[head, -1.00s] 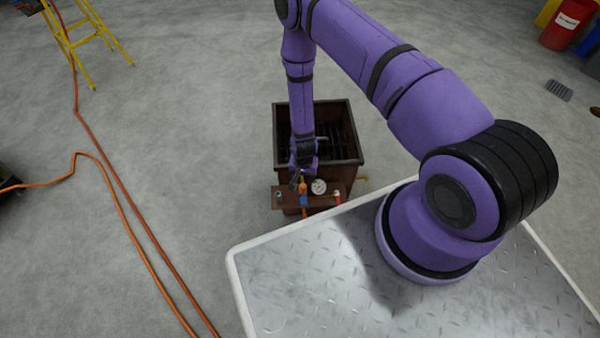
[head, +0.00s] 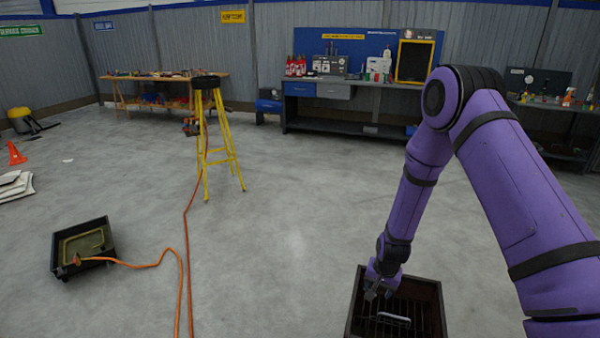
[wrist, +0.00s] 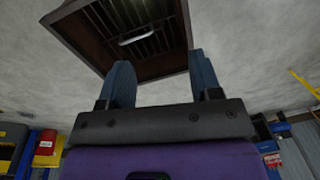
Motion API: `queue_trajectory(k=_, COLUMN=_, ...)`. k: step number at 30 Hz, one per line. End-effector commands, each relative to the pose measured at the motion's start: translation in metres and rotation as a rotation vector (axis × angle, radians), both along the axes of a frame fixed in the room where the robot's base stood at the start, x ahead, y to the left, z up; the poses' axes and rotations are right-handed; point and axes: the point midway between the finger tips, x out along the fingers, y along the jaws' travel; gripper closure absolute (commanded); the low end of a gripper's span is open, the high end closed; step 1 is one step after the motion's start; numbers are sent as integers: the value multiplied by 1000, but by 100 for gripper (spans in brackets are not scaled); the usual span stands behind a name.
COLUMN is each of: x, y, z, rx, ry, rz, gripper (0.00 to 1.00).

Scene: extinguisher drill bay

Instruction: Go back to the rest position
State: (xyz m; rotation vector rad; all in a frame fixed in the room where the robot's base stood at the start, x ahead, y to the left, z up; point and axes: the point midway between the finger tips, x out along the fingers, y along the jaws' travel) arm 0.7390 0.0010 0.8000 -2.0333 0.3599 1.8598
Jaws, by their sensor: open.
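My gripper (head: 376,291) hangs at the end of my purple arm, above the left side of a dark brown open box (head: 440,297). In the wrist view my gripper (wrist: 163,88) shows two dark blue fingers spread apart with nothing between them. The brown box (wrist: 72,40) lies beyond the fingers there, with dark slats inside and a pale bar-shaped piece (wrist: 141,36) across them. That pale piece also shows in the head view (head: 394,320). The front of the box is cut off by the head picture's lower edge.
A yellow stool (head: 227,140) stands on open grey floor with an orange hose (head: 188,240) running past it. A black tray (head: 109,243) lies at left. Workbenches (head: 345,128) line the back wall. An orange cone (head: 16,153) stands far left.

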Motion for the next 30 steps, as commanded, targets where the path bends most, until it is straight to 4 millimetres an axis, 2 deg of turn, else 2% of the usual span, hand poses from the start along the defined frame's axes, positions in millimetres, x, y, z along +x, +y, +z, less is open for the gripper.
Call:
queue_trajectory(k=1, x=6, y=-1, z=24, rx=2, ry=-17, rz=10, gripper=42)
queue_trajectory(k=3, x=10, y=-2, z=51, rx=4, ry=-29, rz=27, gripper=42)
queue_trajectory(k=8, x=13, y=-6, z=114, rx=6, ry=-61, rz=67, gripper=42)
queue_trajectory(k=14, x=8, y=-12, z=189, rx=4, ry=-98, rz=113, gripper=42)
queue_trajectory(k=23, x=-22, y=-22, z=292, rx=-10, ry=-156, rz=184, gripper=42)
queue_trajectory(k=30, x=-61, y=-32, z=363, rx=-29, ry=-199, rz=235, gripper=42)
